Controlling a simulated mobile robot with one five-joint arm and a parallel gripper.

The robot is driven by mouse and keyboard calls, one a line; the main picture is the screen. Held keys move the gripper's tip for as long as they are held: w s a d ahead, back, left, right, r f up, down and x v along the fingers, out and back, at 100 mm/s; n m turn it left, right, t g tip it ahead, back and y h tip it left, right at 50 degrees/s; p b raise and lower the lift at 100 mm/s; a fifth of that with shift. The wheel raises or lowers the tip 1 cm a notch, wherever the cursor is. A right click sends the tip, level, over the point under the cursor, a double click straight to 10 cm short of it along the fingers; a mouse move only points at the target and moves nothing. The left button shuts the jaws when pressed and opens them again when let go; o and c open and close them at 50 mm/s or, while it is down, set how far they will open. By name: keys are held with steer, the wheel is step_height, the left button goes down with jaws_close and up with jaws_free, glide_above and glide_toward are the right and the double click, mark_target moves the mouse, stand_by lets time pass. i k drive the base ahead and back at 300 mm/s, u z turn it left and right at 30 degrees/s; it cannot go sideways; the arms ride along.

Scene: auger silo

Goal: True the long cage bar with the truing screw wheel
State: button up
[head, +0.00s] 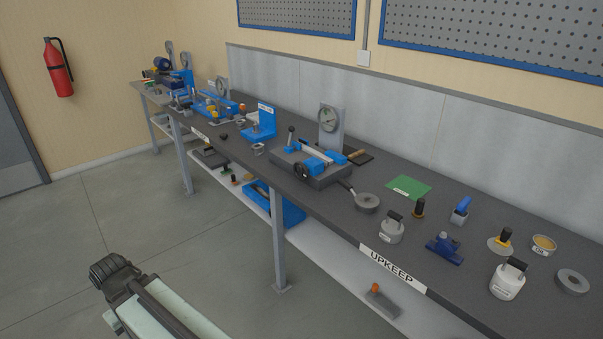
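A truing fixture with a grey base (327,178) and blue blocks stands on the dark bench, right of the middle. A light bar (318,152), apparently the long cage bar, lies across its blue supports. A dark round wheel (302,170), apparently the truing screw wheel, sits at the fixture's front left. A round dial gauge (328,118) on a grey upright stands behind the bar; its reading is too small to tell. My gripper (108,268) is at the lower left, over the floor and well apart from the bench. Its fingers are not clear enough to show whether they are open.
The long bench carries an UPKEEP label (392,270) at its front edge. Bench legs and a lower shelf stand below. The floor in front is clear.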

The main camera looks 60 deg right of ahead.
mark_target(304, 171)
steer(key=i, duration=0.95)
steer(key=u, duration=0.05)
